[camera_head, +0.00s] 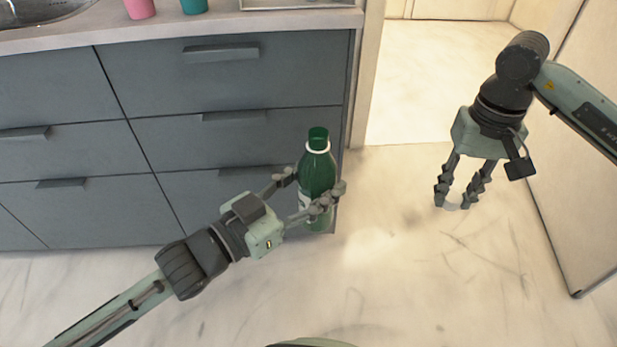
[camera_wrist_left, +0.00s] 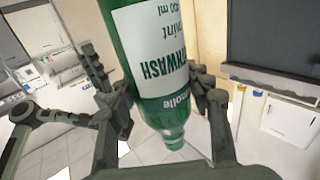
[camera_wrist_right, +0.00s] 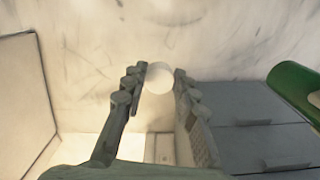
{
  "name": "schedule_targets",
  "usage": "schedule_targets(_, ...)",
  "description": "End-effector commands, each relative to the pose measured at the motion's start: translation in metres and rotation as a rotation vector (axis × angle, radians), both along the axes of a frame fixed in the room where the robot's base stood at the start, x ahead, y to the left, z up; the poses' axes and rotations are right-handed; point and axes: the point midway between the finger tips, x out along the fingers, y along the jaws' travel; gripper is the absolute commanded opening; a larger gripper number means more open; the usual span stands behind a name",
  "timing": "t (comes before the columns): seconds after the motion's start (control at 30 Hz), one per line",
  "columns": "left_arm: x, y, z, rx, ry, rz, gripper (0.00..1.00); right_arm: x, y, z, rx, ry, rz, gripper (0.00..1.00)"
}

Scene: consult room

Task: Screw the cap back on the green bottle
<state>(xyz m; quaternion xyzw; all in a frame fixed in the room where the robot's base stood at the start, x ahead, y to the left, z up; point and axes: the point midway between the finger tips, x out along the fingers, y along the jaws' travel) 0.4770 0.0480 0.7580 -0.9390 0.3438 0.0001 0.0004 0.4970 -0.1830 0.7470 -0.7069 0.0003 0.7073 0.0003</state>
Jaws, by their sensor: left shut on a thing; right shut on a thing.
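The green bottle (camera_head: 317,165) is upright in the head view, with a white ring below its bare, uncapped green mouth. My left gripper (camera_head: 314,184) is shut around its body. In the left wrist view the bottle (camera_wrist_left: 165,60) lies between the fingers, its mouthwash label upside down. My right gripper (camera_head: 453,198) is shut on a small white cap (camera_wrist_right: 159,78), held between the fingertips and pointing down in the head view. The cap is apart from the bottle, to its right. The bottle's shoulder (camera_wrist_right: 296,85) shows at the right edge of the right wrist view.
Grey drawers (camera_head: 230,130) under a pale counter (camera_head: 290,20) stand behind the bottle. A pink cup (camera_head: 140,8) and a teal cup (camera_head: 194,6) are on the counter. A pale panel (camera_head: 580,180) stands at right. Open marble floor (camera_head: 400,270) lies below and between the grippers.

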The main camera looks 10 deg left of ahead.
Motion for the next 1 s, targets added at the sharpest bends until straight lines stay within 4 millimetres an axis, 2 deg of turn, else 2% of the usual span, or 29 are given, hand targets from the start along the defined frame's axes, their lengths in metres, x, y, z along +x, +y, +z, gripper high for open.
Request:
schedule_targets(0.23, 0.000, 0.000, 0.000, 0.000, 0.000, 0.001, 0.00, 0.001, 0.001, 0.001, 0.000, -0.001, 0.002, 0.20)
schedule_targets(0.37, 0.000, 0.000, 0.000, -0.001, -0.001, 0.001, 0.00, 0.005, 0.015, 0.010, 0.001, -0.004, 0.025, 0.20)
schedule_targets(0.47, 0.000, 0.000, 0.000, -0.001, -0.001, 0.001, 0.00, 0.011, 0.037, 0.027, 0.001, -0.007, 0.065, 0.20)
schedule_targets(0.67, 0.000, 0.000, 0.001, -0.001, -0.001, 0.002, 0.00, 0.018, 0.098, 0.076, -0.003, -0.009, 0.184, 0.20)
schedule_targets(0.9, 0.000, 0.000, 0.001, -0.001, -0.002, 0.002, 0.00, 0.010, 0.167, 0.139, -0.006, -0.008, 0.337, 0.20)
schedule_targets(1.0, 0.000, 0.000, 0.001, -0.001, -0.002, 0.002, 0.00, 0.002, 0.191, 0.162, -0.007, -0.008, 0.391, 0.20)
